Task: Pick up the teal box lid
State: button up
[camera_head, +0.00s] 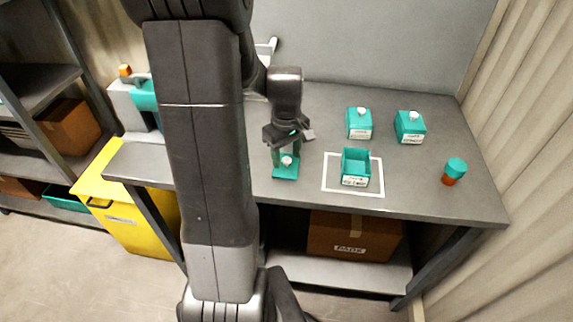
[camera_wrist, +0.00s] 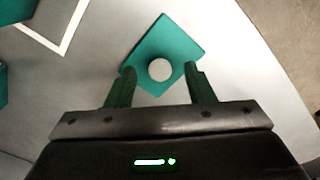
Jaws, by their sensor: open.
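The teal box lid (camera_head: 286,172) lies flat on the grey table, left of the white outlined square, with a round white knob on top. In the wrist view the teal lid (camera_wrist: 165,45) shows turned like a diamond, its knob between the finger lines. My gripper (camera_head: 286,156) is open above the lid, fingers pointing down; in the wrist view its two fingertips (camera_wrist: 158,70) stand on either side of the knob. I cannot tell whether the fingers touch the lid. An open teal box (camera_head: 355,169) with a white label stands inside the white outline.
Two closed teal boxes with white knobs (camera_head: 359,123) (camera_head: 409,127) stand behind. A teal-topped orange-brown jar (camera_head: 454,171) is at the right. A cardboard box (camera_head: 353,235) sits on the shelf below, and a yellow bin (camera_head: 128,215) stands left. The table's front right is clear.

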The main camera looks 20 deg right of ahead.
jog(key=shift+f, duration=0.35)
grip_shut()
jog(key=shift+r, duration=0.15)
